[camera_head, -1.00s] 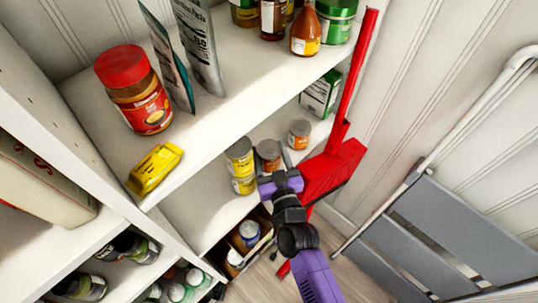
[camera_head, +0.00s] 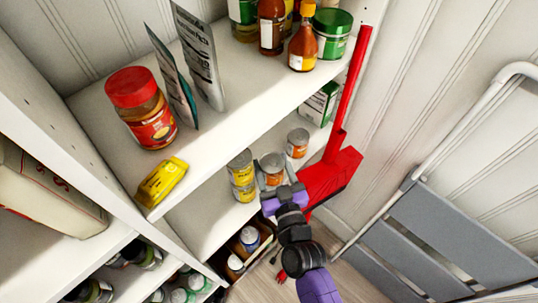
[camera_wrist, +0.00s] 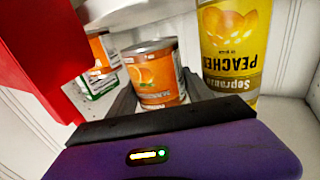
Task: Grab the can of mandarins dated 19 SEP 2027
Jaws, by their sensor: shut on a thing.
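My gripper (camera_head: 275,178) is shut on an orange-labelled can (camera_head: 272,164) at the lower shelf, with one finger on each side. In the wrist view the can (camera_wrist: 154,70) shows an orange fruit picture and a metal rim, upright between the fingers (camera_wrist: 160,92). No date on it is legible. A second orange-labelled can (camera_head: 297,142) stands farther back on the right; it also shows in the wrist view (camera_wrist: 103,50), partly hidden by a red object. Its date is not readable either.
A red broom and dustpan (camera_head: 330,175) lean close on the right. The upper shelf (camera_head: 235,125) overhangs. A grey folded stepladder (camera_head: 440,230) stands to the right. A green-white box (camera_head: 320,102) sits behind.

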